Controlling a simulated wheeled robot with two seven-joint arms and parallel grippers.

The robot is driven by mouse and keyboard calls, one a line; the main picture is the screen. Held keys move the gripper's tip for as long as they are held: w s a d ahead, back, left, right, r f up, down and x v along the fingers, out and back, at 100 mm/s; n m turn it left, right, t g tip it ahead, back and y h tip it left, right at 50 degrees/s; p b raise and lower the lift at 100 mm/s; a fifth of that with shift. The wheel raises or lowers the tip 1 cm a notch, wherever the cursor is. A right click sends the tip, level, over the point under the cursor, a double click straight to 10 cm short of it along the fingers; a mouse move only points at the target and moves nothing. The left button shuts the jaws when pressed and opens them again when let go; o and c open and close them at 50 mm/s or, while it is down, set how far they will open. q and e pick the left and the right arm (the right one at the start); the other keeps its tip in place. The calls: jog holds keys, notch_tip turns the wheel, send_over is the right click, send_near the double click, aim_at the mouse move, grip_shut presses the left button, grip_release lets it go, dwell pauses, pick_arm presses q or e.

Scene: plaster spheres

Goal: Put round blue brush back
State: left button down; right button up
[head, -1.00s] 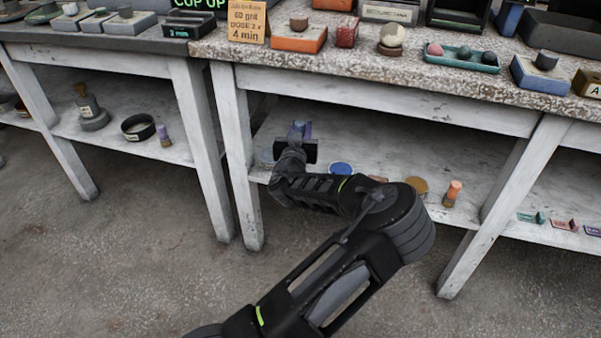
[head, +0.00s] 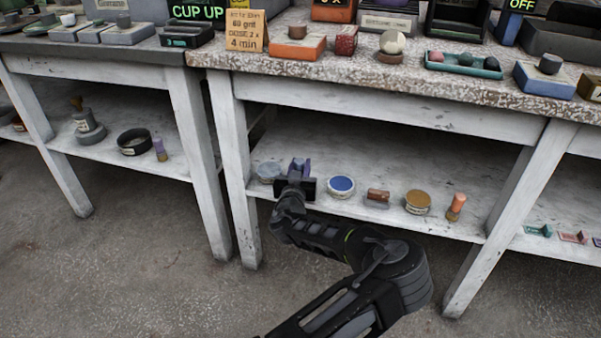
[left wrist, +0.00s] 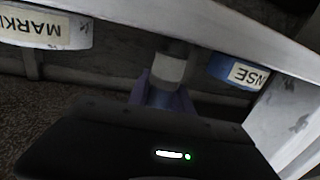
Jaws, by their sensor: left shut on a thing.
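My left gripper (head: 299,168) is at the front of the lower shelf (head: 330,212) of the right bench. It is shut on the round blue brush (left wrist: 168,72), mostly hidden by the jaws; a pale section shows beyond the blue-violet parts in the left wrist view. The brush is between a grey round pot (head: 268,170) on its left and a blue-topped round pot (head: 341,184) on its right. I cannot tell whether the brush touches the shelf. My right gripper is not in view.
To the right on the shelf are a brown block (head: 377,198), a tan-topped round pot (head: 417,201) and an orange-topped brush-like piece (head: 456,206). The bench leg (head: 228,165) stands close on the left. The shelf's back looks clear.

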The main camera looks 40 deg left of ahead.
pick_arm(q)
jog(key=shift+f, duration=0.6)
jog(key=shift+f, duration=0.1)
jog(key=shift+f, duration=0.15)
jog(key=c, duration=1.1)
grip_release()
jog(key=shift+c, duration=0.2)
jog(key=shift+r, duration=0.2)
